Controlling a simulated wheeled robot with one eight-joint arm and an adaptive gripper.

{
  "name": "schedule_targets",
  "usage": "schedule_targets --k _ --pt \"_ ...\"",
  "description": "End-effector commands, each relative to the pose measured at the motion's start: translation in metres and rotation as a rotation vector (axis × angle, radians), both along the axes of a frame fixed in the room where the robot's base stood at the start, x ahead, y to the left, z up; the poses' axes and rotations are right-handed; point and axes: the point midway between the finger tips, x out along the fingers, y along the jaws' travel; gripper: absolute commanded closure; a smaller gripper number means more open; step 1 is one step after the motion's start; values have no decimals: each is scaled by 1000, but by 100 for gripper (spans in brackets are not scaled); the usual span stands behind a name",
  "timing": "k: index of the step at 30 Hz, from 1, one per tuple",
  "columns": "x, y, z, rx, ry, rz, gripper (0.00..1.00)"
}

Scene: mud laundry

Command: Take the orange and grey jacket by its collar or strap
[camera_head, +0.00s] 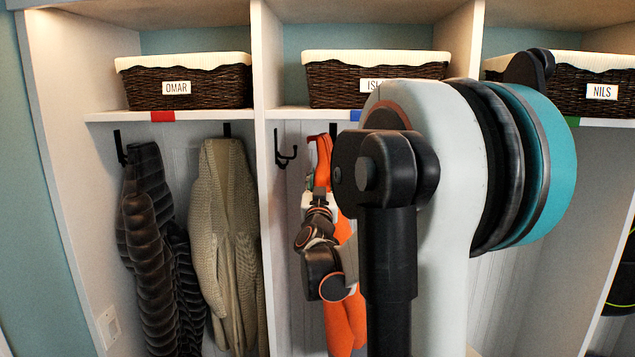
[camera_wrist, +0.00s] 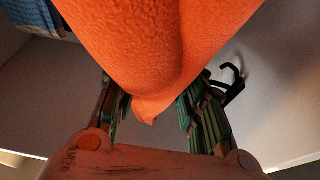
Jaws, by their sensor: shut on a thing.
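The orange and grey jacket (camera_head: 340,322) hangs in the middle cubby below the basket labelled ISL…; only orange parts clearly show, and my arm hides much of it. In the wrist view the orange cloth (camera_wrist: 160,50) fills the upper middle and narrows to a fold between my fingers. My gripper (camera_wrist: 152,108) is shut on this fold, one ridged finger on each side. In the head view my gripper (camera_head: 321,190) is at the upper part of the jacket, partly hidden by its own links. I cannot tell whether the held part is collar or strap.
A black double hook (camera_head: 285,155) is left of the jacket; a black hook (camera_wrist: 232,82) also shows in the wrist view. A dark puffer jacket (camera_head: 150,250) and a beige knit cardigan (camera_head: 225,235) hang in the left cubby. Wicker baskets (camera_head: 185,86) stand on the shelf above.

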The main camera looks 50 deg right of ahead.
Motion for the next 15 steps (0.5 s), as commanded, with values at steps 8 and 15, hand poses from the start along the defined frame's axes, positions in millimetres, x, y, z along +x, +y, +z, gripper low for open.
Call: schedule_targets --k 8,15 --pt "-10 -9 0 -2 0 -3 100" --pt "-16 -14 0 -1 0 -2 100"
